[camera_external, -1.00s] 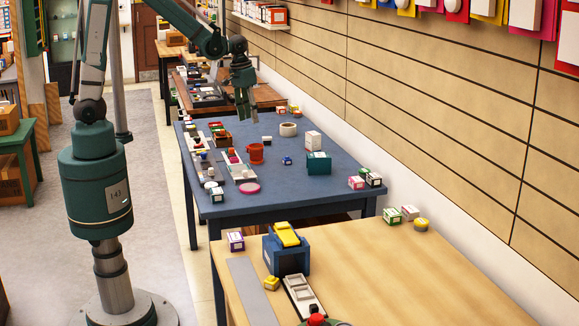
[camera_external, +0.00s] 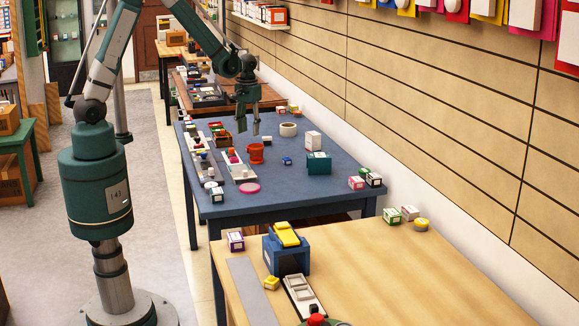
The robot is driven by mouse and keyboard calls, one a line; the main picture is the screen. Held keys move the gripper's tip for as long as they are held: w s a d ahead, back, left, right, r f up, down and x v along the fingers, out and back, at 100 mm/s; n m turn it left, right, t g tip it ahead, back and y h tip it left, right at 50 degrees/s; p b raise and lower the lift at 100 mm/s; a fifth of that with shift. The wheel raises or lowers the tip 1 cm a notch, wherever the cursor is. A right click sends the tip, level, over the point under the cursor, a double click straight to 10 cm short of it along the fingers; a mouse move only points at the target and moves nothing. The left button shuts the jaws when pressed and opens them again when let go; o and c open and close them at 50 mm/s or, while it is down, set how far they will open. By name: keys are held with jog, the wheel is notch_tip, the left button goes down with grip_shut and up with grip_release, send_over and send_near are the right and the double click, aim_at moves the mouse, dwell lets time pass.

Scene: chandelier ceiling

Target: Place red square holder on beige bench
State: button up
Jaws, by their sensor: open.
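A red holder (camera_external: 256,153) stands upright on the blue table, near the middle; its exact shape is too small to make out. My gripper (camera_external: 249,129) is open with its fingers pointing down, and in the picture its tips are just above the red holder. It appears empty, and I see no contact with the holder; the true gap cannot be told from this view. The beige bench (camera_external: 420,275) fills the front right, with wide bare space on its right part.
On the blue table (camera_external: 300,196), light trays (camera_external: 237,167) with small items lie left of the holder. A blue box (camera_external: 287,255) stands on the bench's left part.

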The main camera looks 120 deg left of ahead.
jog(key=shift+f, duration=1.25)
jog(key=shift+w+f+b, duration=0.2)
jog(key=shift+f+b, duration=0.25)
jog(key=shift+f, duration=2.15)
jog(key=c, duration=0.9)
